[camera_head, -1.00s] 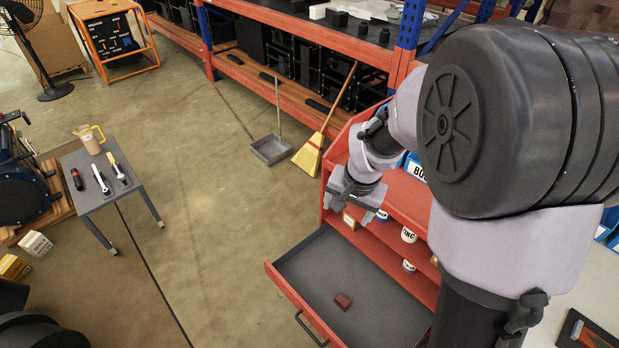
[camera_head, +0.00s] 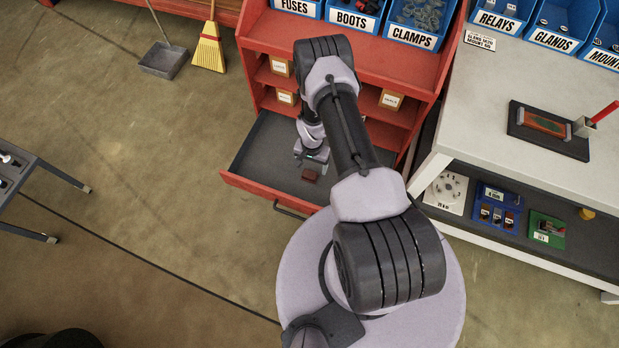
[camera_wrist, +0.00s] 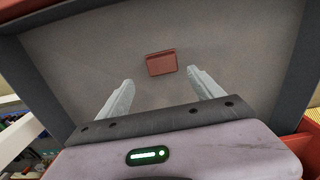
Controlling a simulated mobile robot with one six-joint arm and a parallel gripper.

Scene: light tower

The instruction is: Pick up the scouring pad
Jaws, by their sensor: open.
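The scouring pad (camera_head: 311,175) is a small dark red-brown block. It lies flat on the grey bottom of the open drawer (camera_head: 262,150), near the drawer's front. In the wrist view the pad (camera_wrist: 161,63) is just beyond the fingertips and roughly between their lines. My gripper (camera_wrist: 158,78) is open and empty, with its two pale fingers spread apart. In the head view my gripper (camera_head: 312,160) is inside the drawer's outline, right behind the pad. My arm hides part of the drawer there.
The drawer belongs to a red cabinet (camera_head: 410,62) with small boxes on its shelves and blue bins (camera_head: 355,20) on top. The drawer walls surround my gripper. A white workbench (camera_head: 500,125) stands to the right. Open floor (camera_head: 130,200) lies to the left.

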